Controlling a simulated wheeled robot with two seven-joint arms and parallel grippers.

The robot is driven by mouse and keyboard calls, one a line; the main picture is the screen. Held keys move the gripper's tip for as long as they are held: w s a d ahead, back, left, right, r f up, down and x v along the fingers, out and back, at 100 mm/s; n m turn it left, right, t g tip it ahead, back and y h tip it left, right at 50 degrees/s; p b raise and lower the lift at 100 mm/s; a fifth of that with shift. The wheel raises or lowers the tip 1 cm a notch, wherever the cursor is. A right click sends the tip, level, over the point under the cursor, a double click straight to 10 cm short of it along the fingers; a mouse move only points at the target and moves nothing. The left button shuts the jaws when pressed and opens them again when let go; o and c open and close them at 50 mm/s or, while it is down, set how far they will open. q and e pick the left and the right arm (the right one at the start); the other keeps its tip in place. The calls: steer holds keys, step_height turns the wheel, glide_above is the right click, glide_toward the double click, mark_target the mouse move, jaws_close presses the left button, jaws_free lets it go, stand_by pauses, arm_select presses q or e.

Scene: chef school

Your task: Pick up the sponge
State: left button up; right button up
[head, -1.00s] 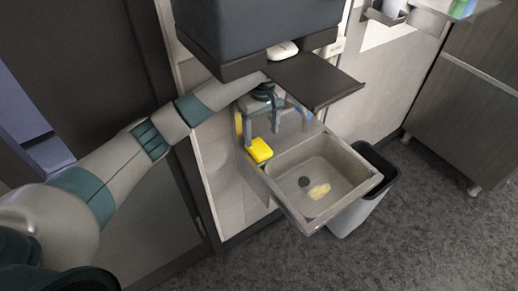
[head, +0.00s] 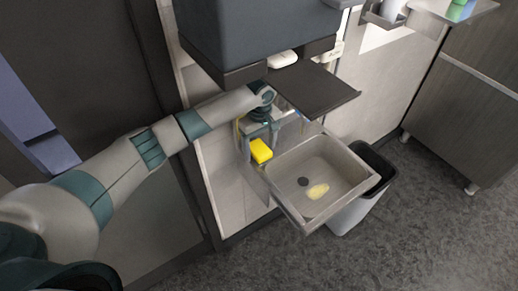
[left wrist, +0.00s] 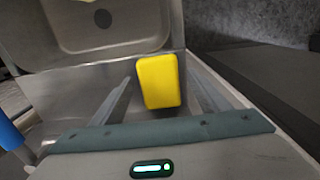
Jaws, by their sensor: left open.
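A bright yellow sponge (head: 261,151) sits at the left back corner of the metal sink (head: 350,190). In the left wrist view the sponge (left wrist: 158,80) stands out in the middle, just beyond the sink's rim. My left gripper (head: 260,138) comes down above the sponge with its fingers pointing down. It is open and empty. In the left wrist view one finger lies to each side of the sponge, with visible gaps; whether the tips reach down to its level I cannot tell. My right gripper is not in view.
A pale yellow object (head: 318,190) lies in the sink basin near the dark drain. A dark shelf (head: 315,88) and a large dark box (head: 255,35) hang close above my left gripper. A bin (head: 360,200) stands right of the sink.

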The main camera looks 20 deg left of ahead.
mark_target(261, 150)
arm_select(q)
steer(key=shift+f, duration=0.1)
steer(key=shift+c, duration=0.6)
steer(key=c, duration=1)
steer(key=shift+d, duration=0.1)
steer(key=shift+d+r+b, duration=0.1)
steer(key=shift+r+b, duration=0.2)
steer(key=shift+b, duration=0.3)
step_height(261, 150, up, 6)
steer(key=shift+r+b, duration=0.25)
steer(key=shift+b, duration=0.95)
steer(key=s+d+b, duration=0.2)
steer(key=s+d, duration=1)
steer(key=d, duration=0.3)
steer(key=shift+s+d, duration=0.15)
steer(key=shift+d, duration=0.1)
